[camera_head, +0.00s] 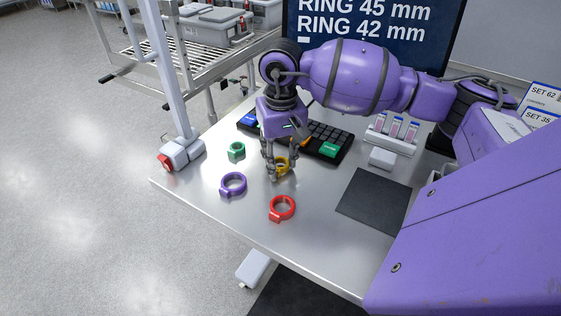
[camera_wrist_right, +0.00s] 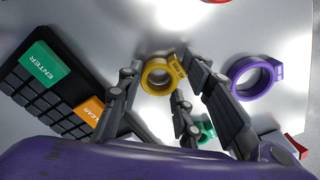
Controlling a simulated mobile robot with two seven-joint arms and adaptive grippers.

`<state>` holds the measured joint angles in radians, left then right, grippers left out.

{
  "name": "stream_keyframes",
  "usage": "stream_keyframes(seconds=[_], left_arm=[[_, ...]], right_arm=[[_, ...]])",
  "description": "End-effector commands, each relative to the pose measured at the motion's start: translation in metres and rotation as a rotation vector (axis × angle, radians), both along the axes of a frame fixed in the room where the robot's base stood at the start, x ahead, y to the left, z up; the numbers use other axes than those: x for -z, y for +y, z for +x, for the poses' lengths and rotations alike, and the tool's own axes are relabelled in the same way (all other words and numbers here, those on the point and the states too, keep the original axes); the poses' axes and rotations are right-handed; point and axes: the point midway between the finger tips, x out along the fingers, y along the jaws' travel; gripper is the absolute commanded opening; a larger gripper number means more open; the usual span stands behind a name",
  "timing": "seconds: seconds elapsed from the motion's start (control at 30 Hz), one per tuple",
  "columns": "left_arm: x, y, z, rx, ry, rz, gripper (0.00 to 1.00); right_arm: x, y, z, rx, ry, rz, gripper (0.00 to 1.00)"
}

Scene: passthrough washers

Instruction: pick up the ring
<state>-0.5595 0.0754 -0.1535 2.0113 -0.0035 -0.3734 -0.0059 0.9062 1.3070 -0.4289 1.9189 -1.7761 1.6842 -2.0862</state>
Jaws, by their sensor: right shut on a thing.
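My right gripper (camera_head: 271,174) reaches down over the metal table and is shut on a yellow ring (camera_head: 284,166). In the right wrist view the yellow ring (camera_wrist_right: 146,78) sits at the fingertips (camera_wrist_right: 162,70), with its dark-lettered tab toward the right finger. I cannot tell whether it touches the tabletop. A purple ring (camera_head: 224,188) lies to the left, a red ring (camera_head: 273,215) toward the front edge, and a small green ring (camera_head: 232,153) further back at left. The purple ring (camera_wrist_right: 236,88) also shows in the right wrist view. My left gripper is out of view.
A black keypad (camera_head: 325,137) with coloured keys lies just behind the gripper. A white rack with vials (camera_head: 391,134), a small white block (camera_head: 381,159) and a dark mat (camera_head: 370,205) are to the right. A monitor (camera_head: 400,40) stands behind. The table's front-left area has free room.

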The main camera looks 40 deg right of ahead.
Motion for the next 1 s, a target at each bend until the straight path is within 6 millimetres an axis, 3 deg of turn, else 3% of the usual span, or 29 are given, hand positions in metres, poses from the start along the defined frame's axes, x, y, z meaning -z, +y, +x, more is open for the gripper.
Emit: stream_keyframes(seconds=[0.2,0.5,0.73,1.0], left_arm=[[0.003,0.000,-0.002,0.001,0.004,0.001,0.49],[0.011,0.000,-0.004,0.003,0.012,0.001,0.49],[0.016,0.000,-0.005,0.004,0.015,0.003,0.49],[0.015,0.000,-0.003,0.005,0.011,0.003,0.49]], right_arm=[[-0.030,0.001,0.001,-0.001,-0.006,-0.001,0.18],[-0.090,0.054,-0.030,-0.009,-0.004,0.001,0.18],[-0.112,0.098,-0.057,-0.006,-0.004,0.001,0.18],[-0.124,0.119,-0.070,-0.001,-0.001,0.000,0.18]])
